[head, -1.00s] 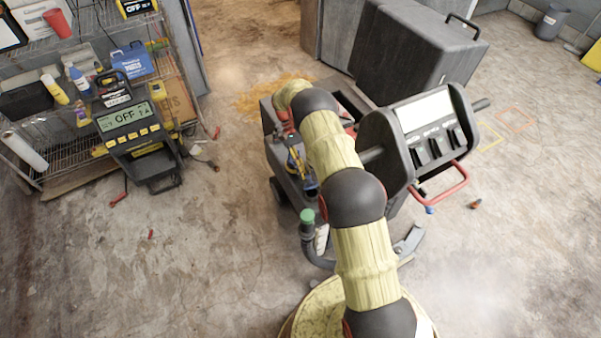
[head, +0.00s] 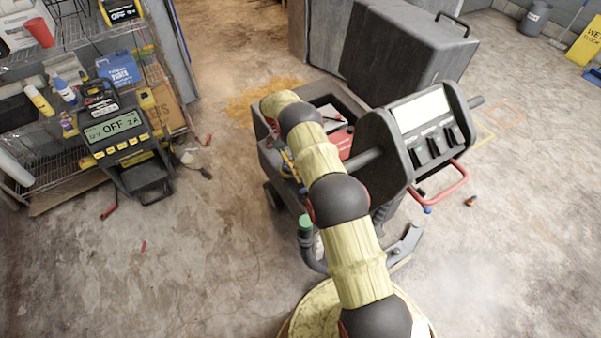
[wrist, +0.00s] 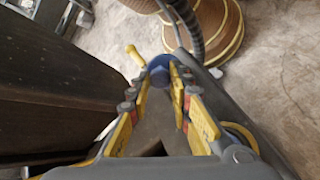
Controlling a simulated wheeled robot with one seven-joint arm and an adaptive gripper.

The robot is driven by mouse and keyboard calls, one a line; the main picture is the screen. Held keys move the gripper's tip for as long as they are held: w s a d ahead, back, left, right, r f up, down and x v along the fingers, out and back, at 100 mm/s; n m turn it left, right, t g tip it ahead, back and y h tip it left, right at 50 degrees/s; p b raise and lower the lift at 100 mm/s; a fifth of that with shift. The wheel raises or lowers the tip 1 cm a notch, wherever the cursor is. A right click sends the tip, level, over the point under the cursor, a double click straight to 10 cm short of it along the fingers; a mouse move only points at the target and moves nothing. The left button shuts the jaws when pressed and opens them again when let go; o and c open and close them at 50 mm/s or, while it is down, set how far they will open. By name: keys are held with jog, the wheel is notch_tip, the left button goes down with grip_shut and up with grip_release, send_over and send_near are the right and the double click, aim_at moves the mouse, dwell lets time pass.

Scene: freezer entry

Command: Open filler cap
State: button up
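A blue round cap (wrist: 160,62) shows in the wrist view, just past and between the fingertips of my gripper (wrist: 164,82). I take it for the filler cap, though the fingers partly cover it. The yellow-padded fingers stand apart on either side; contact with the cap is not clear. A darker blue rounded part sits close below it. In the head view my gripper (head: 290,165) is mostly hidden behind my arm, at the left side of the dark wheeled machine (head: 350,97). A green cap (head: 306,221) tops a black pipe at the machine's near left corner.
The machine's control panel (head: 425,130) and red handle (head: 440,188) stand right of my arm. A red box (head: 338,142) sits inside the machine. A charger (head: 118,130) reading OFF and a loaded wire rack (head: 75,165) are at left. Floor at lower left is mostly clear.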

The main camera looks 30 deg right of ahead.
jog(key=o, duration=0.5)
jog(key=shift+c, duration=0.2)
notch_tip(320, 180, up, 10)
dwell(0.4)
jog(key=shift+c, duration=0.2)
